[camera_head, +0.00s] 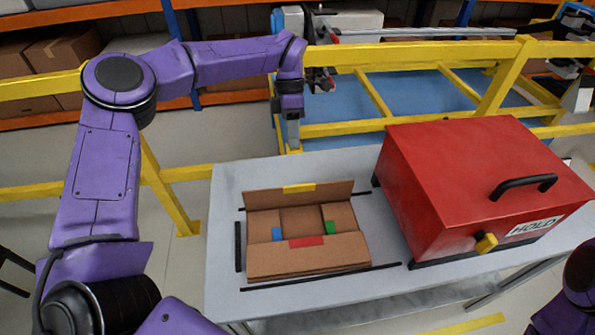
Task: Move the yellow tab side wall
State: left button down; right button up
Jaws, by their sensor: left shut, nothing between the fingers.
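An open cardboard box (264,222) lies on the grey table. Its far side wall (335,190) carries the yellow tab (299,188) at its top edge and stands up at the back. The near side wall (275,263) carries a red tab (306,242). A blue tab (277,234) shows at the left and a green tab (330,226) at the right, both partly inside the box's outline. My left gripper (294,146) points down beyond the yellow tab wall, apart from it, shut and empty. My right gripper is out of view; only part of that arm shows at lower right.
A red box (470,165) with a black handle and a yellow latch (486,243) stands right of the cardboard box. Black strips (320,278) border the cardboard box on the table (228,300). A yellow railing (400,128) runs behind the table.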

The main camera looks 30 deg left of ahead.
pick_arm(q)
send_near(299, 195)
notch_tip(299, 195, down, 3)
jog(key=w+a, duration=0.2)
jog(key=s+d+p, duration=0.2)
jog(key=s, duration=0.1)
jog(key=shift+d+f, duration=0.15)
jog(key=shift+f, duration=0.25)
